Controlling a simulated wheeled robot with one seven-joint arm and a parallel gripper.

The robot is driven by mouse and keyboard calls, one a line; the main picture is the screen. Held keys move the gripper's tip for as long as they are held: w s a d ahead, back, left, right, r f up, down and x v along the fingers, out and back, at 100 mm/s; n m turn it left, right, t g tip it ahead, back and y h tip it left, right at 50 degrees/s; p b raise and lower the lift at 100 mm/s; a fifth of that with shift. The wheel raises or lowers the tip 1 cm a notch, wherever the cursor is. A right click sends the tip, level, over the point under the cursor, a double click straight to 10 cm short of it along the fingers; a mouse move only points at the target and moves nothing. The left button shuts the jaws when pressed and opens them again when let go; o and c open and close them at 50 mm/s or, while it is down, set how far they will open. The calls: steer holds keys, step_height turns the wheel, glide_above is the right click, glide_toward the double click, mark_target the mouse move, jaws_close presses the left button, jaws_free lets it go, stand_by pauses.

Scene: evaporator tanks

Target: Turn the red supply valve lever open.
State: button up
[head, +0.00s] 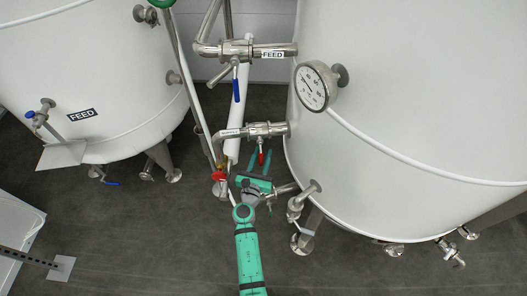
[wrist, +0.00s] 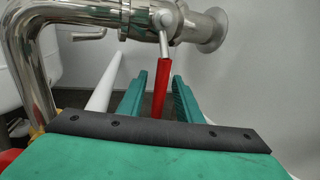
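The red supply valve lever (wrist: 161,88) hangs down from a steel valve on a pipe in the wrist view. It also shows in the head view (head: 261,157), small and below the horizontal pipe. My gripper (wrist: 159,90) is open, with one green finger to the left of the red lever and one to the right. Clear gaps show between the lever and both fingers. In the head view my gripper (head: 260,161) is just below the valve. The lever's lower end is hidden behind my gripper's body in the wrist view.
A large white tank (head: 420,90) with a pressure gauge (head: 315,87) stands close on the right. Another tank (head: 90,70) is on the left. Steel pipes run close to my gripper's left.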

steer(key=shift+x, duration=1.05)
jaws_close()
steer(key=shift+a, duration=0.1)
